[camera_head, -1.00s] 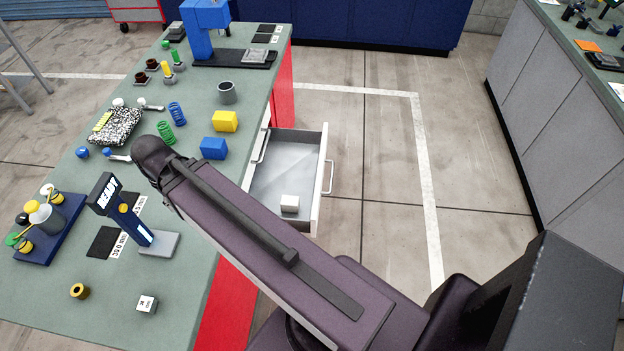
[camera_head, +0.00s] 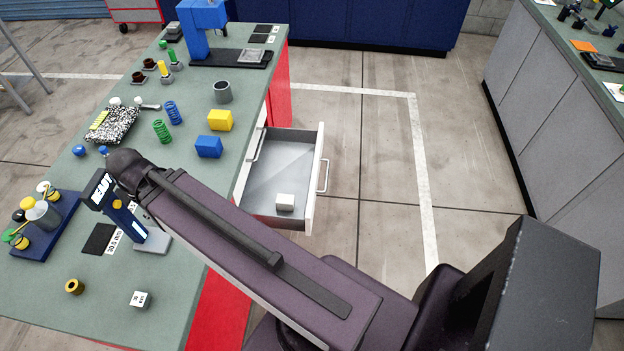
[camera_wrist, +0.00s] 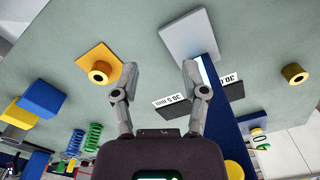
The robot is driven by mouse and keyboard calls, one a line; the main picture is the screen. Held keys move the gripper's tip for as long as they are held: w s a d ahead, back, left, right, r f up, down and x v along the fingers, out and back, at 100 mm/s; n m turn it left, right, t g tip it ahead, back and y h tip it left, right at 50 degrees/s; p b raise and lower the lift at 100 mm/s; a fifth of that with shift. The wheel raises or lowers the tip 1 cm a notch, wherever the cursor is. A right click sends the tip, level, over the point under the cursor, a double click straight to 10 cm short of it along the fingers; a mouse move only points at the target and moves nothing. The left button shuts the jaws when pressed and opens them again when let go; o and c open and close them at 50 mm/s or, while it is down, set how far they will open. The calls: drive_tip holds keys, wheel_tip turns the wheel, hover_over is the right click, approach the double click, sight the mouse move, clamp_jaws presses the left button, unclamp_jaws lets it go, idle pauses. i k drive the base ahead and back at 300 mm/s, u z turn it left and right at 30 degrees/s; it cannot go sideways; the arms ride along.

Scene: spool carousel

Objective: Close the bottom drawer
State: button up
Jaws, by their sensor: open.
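An open drawer (camera_head: 285,160) sticks out from the right side of the green-topped bench in the head view. It has a grey interior, a white front and a handle (camera_head: 323,176) on its outer face. A small white block (camera_head: 285,202) lies inside near the drawer's near end. Another handle (camera_head: 257,145) shows on the bench face at the drawer's back. My gripper (camera_wrist: 160,72) is open and empty in the wrist view, above the bench top. It is hidden in the head view, where my arm crosses in front of the bench, so it is apart from the drawer.
Bench items include a blue display stand (camera_head: 125,215), yellow block (camera_head: 220,120), blue block (camera_head: 209,147), grey cup (camera_head: 222,92) and brass ring (camera_head: 75,286). The floor right of the drawer is clear up to a grey cabinet (camera_head: 550,130).

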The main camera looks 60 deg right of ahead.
sight(289, 162)
drive_tip(key=u, duration=0.05)
drive_tip(key=k, duration=1.55)
drive_tip(key=z, duration=1.15)
drive_tip(key=i, duration=1)
